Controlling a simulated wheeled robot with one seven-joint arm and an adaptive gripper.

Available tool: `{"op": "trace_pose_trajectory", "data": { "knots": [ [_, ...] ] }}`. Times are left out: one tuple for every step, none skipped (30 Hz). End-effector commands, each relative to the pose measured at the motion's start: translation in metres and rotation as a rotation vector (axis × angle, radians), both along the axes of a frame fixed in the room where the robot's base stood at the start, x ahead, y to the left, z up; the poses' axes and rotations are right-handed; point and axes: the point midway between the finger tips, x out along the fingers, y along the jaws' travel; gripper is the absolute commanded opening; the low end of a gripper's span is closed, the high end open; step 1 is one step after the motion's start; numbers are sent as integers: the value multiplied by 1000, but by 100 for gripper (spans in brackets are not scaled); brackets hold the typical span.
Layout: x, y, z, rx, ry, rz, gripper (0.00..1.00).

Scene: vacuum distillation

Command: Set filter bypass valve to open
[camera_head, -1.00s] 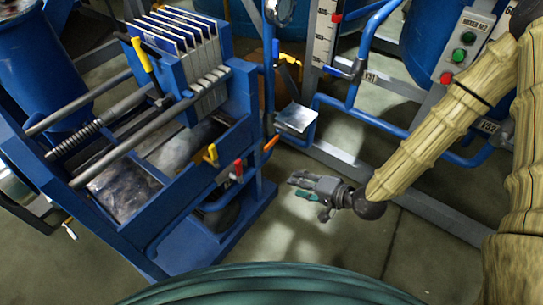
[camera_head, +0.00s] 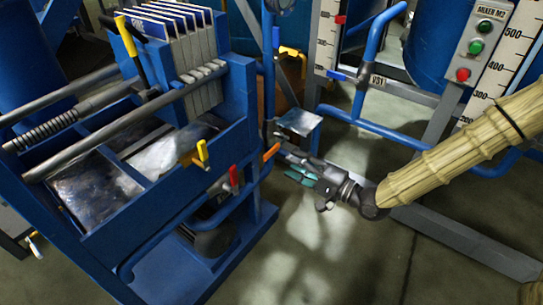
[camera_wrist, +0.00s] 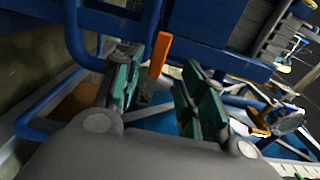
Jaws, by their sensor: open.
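An orange valve handle (camera_head: 271,152) sticks out from the right side of the blue filter press frame. I take it as the filter bypass valve, but no label is readable. My gripper (camera_head: 290,164) is open, just right of and slightly below this handle, with its fingers pointing left. In the wrist view the orange handle (camera_wrist: 159,54) stands tilted between and beyond the two green-padded fingers of my gripper (camera_wrist: 160,85). I see no clear contact. The pipe end behind the handle is partly hidden by the fingers.
The filter press (camera_head: 170,215) fills the left. Its yellow handle (camera_head: 203,154) and red handle (camera_head: 233,177) sit left of the orange one. A small metal plate (camera_head: 298,122) stands close above my gripper. Blue pipes (camera_head: 365,120) are behind. The floor below is clear.

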Motion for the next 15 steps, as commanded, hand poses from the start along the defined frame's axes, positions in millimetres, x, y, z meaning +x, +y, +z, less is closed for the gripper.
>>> {"op": "trace_pose_trajectory", "data": {
  "knots": [
    [4,7,-3,-1,-1,1,41],
    [7,11,-4,-1,-2,2,41],
    [11,16,-4,-2,-2,2,41],
    [15,20,-4,-2,-2,1,41],
    [17,24,-4,-3,-2,1,41],
    [21,30,-4,-3,-2,2,41],
    [24,34,-4,-2,-1,2,41],
    [27,38,-4,-3,-2,2,41],
    [31,43,-4,-4,-2,2,41],
    [33,46,-4,-3,-1,1,41],
    [36,50,-4,-3,-2,1,41],
    [39,54,-3,-3,-2,2,41],
    [41,57,-3,-3,-2,1,41],
    [43,60,-3,-3,0,1,41],
    [45,63,-3,-3,0,1,41]
  ]
}}
